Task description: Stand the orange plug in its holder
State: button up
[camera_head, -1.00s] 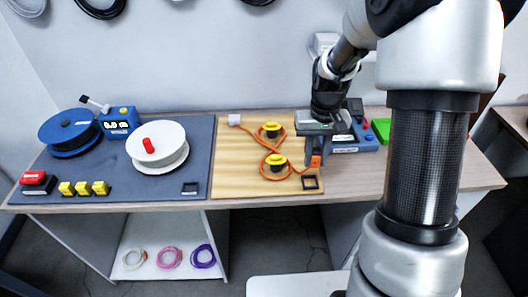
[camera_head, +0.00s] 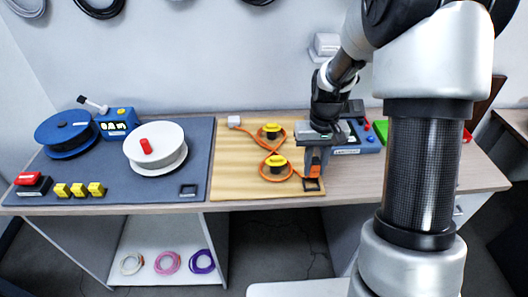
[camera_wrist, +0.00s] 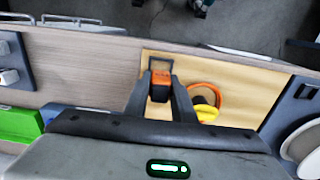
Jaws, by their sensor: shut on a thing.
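The orange plug (camera_head: 314,171) is between the two fingers of my gripper (camera_head: 314,170), which is shut on it. In the wrist view the plug (camera_wrist: 160,90) shows orange with a dark end between the fingers (camera_wrist: 161,100). The black square holder (camera_head: 312,185) lies near the front edge of the wooden board, just below the plug in the head view. Its frame shows just beyond the plug in the wrist view (camera_wrist: 160,61). The plug partly hides the holder, and I cannot tell whether they touch. The orange cable (camera_head: 266,160) runs from the plug.
The cable winds past two yellow-topped posts (camera_head: 275,161) to a white block (camera_head: 234,121) on the board (camera_head: 235,180). A blue device (camera_head: 365,139) stands behind and right of my gripper. A grey mat (camera_head: 130,192) with spools lies left. The table front right is clear.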

aim_at(316, 159)
jog(key=shift+f, duration=0.1)
jog(key=shift+f+b, duration=1)
jog(key=shift+f, duration=0.3)
jog(key=shift+f+b, duration=0.4)
jog(key=shift+f, duration=0.2)
dwell(0.5)
jog(key=o, duration=1.1)
jog(key=shift+o, duration=0.2)
jog(key=shift+r, duration=0.1)
jog(key=shift+r+p, duration=2.9)
jog(key=shift+r, duration=1.05)
